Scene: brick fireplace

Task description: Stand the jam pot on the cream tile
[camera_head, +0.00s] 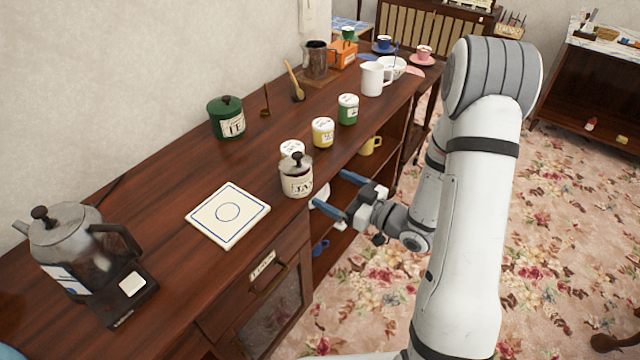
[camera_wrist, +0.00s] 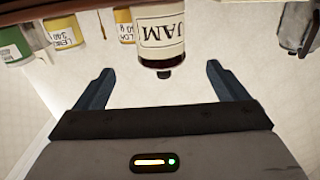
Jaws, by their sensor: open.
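The jam pot (camera_head: 296,178) is a cream jar with a JAM label and a dark knobbed lid. It stands upright on the wooden counter near its front edge. The cream tile (camera_head: 228,215), with a blue border and circle, lies flat to its left and is bare. My gripper (camera_head: 333,194) is open and empty, just off the counter's front edge, to the right of the pot. In the wrist view the jam pot (camera_wrist: 162,42) appears upside down, ahead of and between the fingers (camera_wrist: 158,82), apart from them.
A white-lidded jar (camera_head: 292,148) stands right behind the pot. Yellow (camera_head: 323,132) and green (camera_head: 348,109) jars stand further back. A green tea canister (camera_head: 227,118) is near the wall. A metal coffee pot (camera_head: 75,245) on a dark base is at the left. Counter around the tile is clear.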

